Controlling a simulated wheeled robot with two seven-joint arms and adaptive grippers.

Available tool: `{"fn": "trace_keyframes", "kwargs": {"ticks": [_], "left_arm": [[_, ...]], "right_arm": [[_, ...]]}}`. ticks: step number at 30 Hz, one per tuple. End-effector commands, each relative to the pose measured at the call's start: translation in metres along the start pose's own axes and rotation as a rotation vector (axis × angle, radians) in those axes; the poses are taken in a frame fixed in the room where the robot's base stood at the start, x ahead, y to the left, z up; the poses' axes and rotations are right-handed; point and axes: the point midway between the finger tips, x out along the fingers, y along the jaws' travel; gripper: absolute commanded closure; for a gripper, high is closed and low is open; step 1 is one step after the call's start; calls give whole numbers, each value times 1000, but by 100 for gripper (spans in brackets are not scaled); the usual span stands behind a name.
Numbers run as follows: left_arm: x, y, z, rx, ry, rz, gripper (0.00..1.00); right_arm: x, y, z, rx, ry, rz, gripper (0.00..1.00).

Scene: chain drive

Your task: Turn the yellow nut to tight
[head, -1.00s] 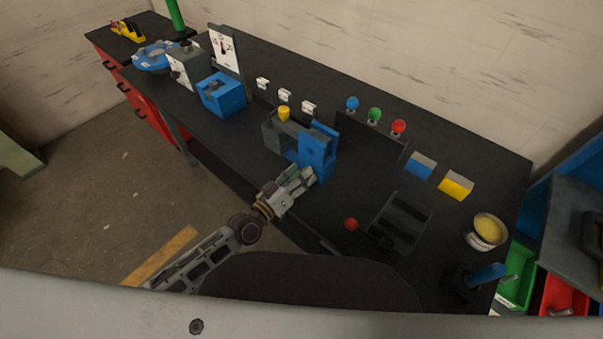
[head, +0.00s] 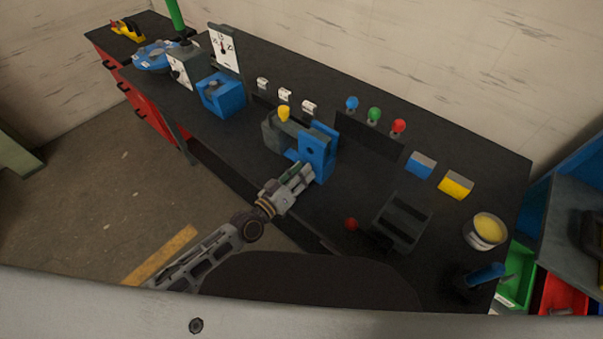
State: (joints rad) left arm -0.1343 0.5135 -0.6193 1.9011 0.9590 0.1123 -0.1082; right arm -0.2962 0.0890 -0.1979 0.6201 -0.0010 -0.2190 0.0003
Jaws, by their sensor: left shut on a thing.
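The yellow nut (head: 284,113) sits upright on top of a grey block (head: 281,133) in the middle of the bench. A blue block (head: 318,152) stands just to the right of the grey one. My left gripper (head: 304,175) is at the lower front of the blue block, below and to the right of the nut and apart from it. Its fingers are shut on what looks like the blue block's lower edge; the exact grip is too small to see. My right gripper is not in view.
A white dial board (head: 224,48) and a blue box (head: 222,95) stand to the left. Blue, green and red knobs (head: 398,126) stand behind to the right. A grey stand (head: 402,222), a red ball (head: 351,225) and a bowl of yellow stuff (head: 487,231) are at the right.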

Motion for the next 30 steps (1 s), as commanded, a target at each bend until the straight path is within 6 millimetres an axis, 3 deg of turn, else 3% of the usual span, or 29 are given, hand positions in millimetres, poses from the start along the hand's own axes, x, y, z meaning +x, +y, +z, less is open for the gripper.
{"fn": "trace_keyframes", "kwargs": {"ticks": [11, 22, 30], "left_arm": [[0, 1, -1, 84, -1, -1, 97], [0, 3, -1, 300, -2, -1, 97], [0, 4, -1, 475, -1, -1, 97]], "right_arm": [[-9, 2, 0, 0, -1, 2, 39], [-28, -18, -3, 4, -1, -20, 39], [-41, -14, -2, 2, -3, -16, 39]]}}
